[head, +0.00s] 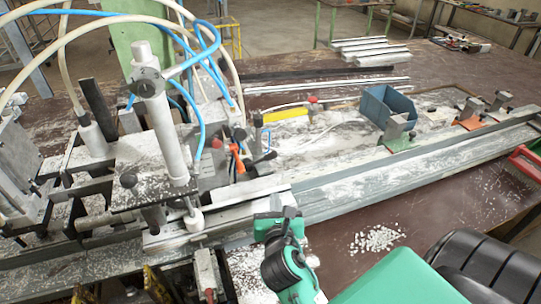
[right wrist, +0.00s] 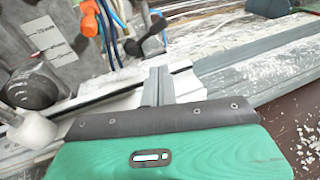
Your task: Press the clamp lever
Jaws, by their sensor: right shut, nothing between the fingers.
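On the clamp machine at the left, a black lever (head: 262,159) and an orange-tipped lever (head: 235,150) stick out near its right side; I cannot tell for sure which is the clamp lever. In the right wrist view the black lever (right wrist: 152,36) shows above the fingers and the orange tip (right wrist: 89,22) is further left. My right gripper (head: 290,212) is in front of the machine, below and to the right of these levers, apart from them. Its grey fingertips (right wrist: 158,72) are shut together with nothing between them. My left gripper is not in view.
A white vertical cylinder (head: 163,120) with blue hoses stands on the machine. A long grey profile rail (head: 400,165) runs to the right. A blue bin (head: 388,108) sits behind it. White chips (head: 377,240) lie on the brown table. A red-handled tool (head: 525,163) is at far right.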

